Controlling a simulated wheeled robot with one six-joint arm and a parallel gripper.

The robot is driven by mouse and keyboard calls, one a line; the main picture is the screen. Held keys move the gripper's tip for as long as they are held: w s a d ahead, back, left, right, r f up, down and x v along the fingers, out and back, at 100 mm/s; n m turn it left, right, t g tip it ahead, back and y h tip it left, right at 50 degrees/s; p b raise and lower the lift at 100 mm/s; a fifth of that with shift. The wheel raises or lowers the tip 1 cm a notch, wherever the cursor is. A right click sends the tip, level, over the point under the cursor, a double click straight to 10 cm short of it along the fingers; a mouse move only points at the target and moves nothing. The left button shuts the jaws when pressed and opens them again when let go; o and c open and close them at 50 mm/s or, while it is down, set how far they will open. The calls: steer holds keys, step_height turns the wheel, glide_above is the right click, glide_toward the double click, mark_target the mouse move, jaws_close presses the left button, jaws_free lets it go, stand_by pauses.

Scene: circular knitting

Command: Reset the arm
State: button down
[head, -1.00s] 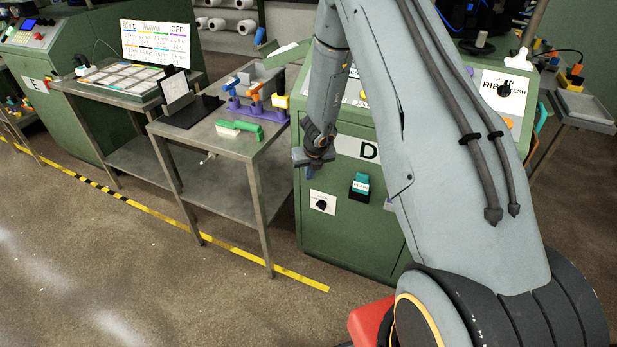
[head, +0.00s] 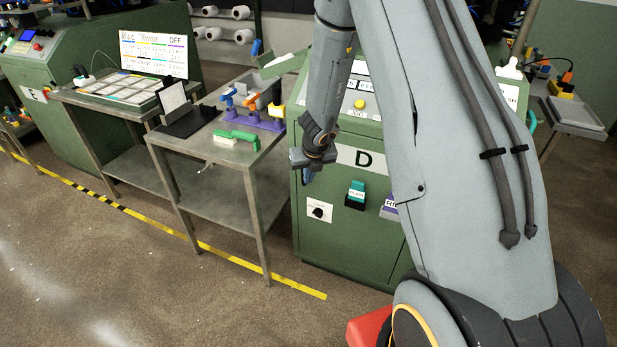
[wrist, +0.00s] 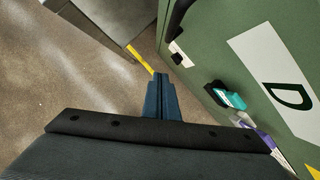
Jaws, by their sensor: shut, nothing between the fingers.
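My arm stands large at the right of the head view, its forearm hanging down in front of the green machine marked D (head: 330,225). My gripper (head: 306,176) points downward in front of the machine's face, left of the D label. In the wrist view my gripper (wrist: 162,82) shows blue fingers closed together, with nothing between them. The floor and the machine's lower front lie beyond the fingertips. The fingers look clear of the machine's face, though the exact gap cannot be told.
A metal table (head: 215,205) left of the gripper bears a green brush (head: 237,139), a purple tool holder (head: 255,122) and a black stand. Machine D's front carries a teal switch (head: 356,194) and a black knob (head: 318,211). Yellow tape (head: 240,262) crosses the open floor.

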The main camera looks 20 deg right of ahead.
steer(key=shift+p+v, duration=0.8)
steer(key=shift+v, duration=0.7)
steer(key=shift+a, duration=0.1)
steer(key=s+a+r+n+g+y, duration=0.1)
steer(key=s+a+r+n, duration=0.2)
steer(key=s+r+n, duration=0.5)
steer(key=s+a+r+n+y, duration=0.1)
steer(key=s+a+r+n, duration=0.3)
steer(key=n, duration=0.7)
steer(key=s+d+r+n+g+h, duration=0.1)
steer(key=s+r+n, duration=0.1)
steer(key=s+n, duration=0.5)
steer(key=s+d+r+n+g, duration=0.1)
steer(key=s+r+n, duration=0.1)
steer(key=s+n, duration=0.5)
steer(key=n, duration=0.3)
steer(key=shift+s+r+n+h, duration=0.2)
steer(key=shift+s+n+h, duration=0.1)
steer(key=shift+s+h, duration=0.1)
steer(key=shift+a, duration=0.15)
